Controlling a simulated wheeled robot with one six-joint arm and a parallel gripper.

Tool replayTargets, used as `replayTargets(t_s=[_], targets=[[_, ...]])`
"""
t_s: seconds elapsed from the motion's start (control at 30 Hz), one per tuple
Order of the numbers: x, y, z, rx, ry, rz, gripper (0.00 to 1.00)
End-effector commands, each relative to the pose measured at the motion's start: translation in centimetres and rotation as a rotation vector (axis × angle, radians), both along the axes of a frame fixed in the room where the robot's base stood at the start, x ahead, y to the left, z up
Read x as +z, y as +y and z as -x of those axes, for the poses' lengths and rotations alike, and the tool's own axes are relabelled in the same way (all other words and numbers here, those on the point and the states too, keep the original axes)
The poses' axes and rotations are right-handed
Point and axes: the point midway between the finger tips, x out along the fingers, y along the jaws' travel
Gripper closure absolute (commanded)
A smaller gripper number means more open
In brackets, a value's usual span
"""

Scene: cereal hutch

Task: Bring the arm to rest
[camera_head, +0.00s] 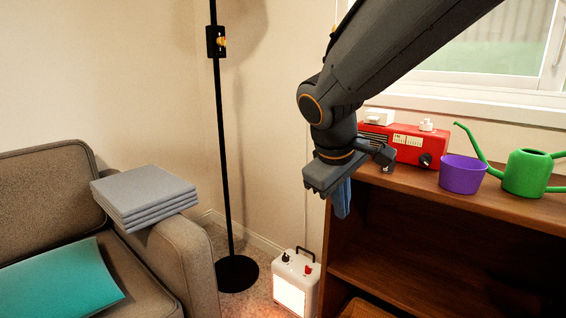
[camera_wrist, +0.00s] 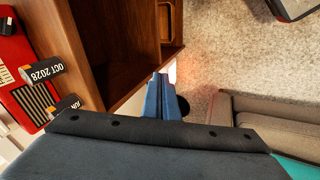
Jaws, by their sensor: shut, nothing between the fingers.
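My arm reaches in from the upper right in the head view.
A red radio (camera_head: 405,145), purple pot (camera_head: 462,174) and green watering can (camera_head: 527,173) stand on the wooden hutch (camera_head: 430,205). A lit white heater (camera_head: 296,280) and black pole (camera_head: 222,130) stand left of it. Folded grey cloth (camera_head: 145,193) lies on the sofa (camera_head: 185,255).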

Motion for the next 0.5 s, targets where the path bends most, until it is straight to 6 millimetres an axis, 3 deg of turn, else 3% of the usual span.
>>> replayTargets(t_s=[0.03,0.1,0.2,0.5], targets=[[-2.1,2.0,2.2,0.006,0.044,-0.037,1.0],[-4.5,4.2,5.0,-0.002,0.097,-0.093,1.0],[-7.1,6.6,8.6,-0.017,0.161,-0.15,1.0],[-11.8,10.2,16.7,-0.073,0.298,-0.248,1.0]])
